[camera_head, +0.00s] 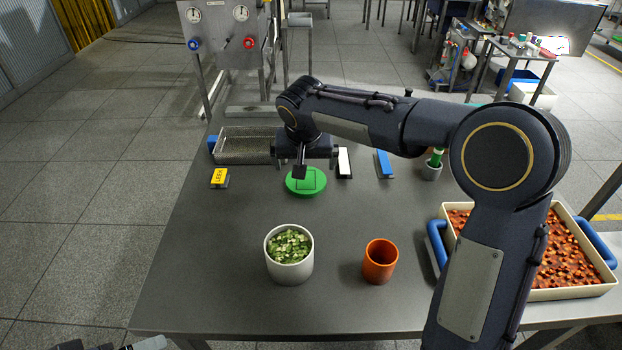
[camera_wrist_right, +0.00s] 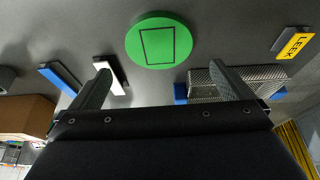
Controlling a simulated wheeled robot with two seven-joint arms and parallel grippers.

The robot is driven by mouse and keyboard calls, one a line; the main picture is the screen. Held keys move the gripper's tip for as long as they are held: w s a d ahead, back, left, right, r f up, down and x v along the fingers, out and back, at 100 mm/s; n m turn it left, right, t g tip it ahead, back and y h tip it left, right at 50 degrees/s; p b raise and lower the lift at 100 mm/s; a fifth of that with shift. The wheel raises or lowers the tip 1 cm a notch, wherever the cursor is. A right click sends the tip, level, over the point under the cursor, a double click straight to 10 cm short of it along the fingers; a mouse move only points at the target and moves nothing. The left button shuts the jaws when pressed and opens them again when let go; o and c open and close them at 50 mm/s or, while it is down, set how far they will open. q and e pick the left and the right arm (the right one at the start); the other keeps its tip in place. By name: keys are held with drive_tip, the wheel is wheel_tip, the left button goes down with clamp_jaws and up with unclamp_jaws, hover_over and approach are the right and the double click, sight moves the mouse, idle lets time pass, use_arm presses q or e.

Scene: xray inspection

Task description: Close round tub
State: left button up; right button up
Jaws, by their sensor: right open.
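The round tub (camera_head: 276,268) is white, stands upright and open near the table's front, and is full of chopped green pieces. A round green lid (camera_head: 293,187) lies flat on the table behind the tub, apart from it. The lid (camera_wrist_right: 185,40) also shows in the right wrist view, with a dark rectangular outline on top. My right gripper (camera_head: 301,172) is above the lid's far part in the head view. In the wrist view the right gripper (camera_wrist_right: 165,84) has its fingers wide apart with nothing between them.
An orange cup (camera_head: 380,265) stands right of the tub. A bin of red pieces (camera_head: 570,294) is at the right.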

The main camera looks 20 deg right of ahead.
sight(306, 180)
idle(0.3)
drive_tip(key=shift+x, duration=1.3)
drive_tip(key=shift+f, duration=0.1)
drive_tip(key=x, duration=0.5)
drive_tip(key=shift+d, duration=0.1)
drive_tip(key=c, duration=0.6)
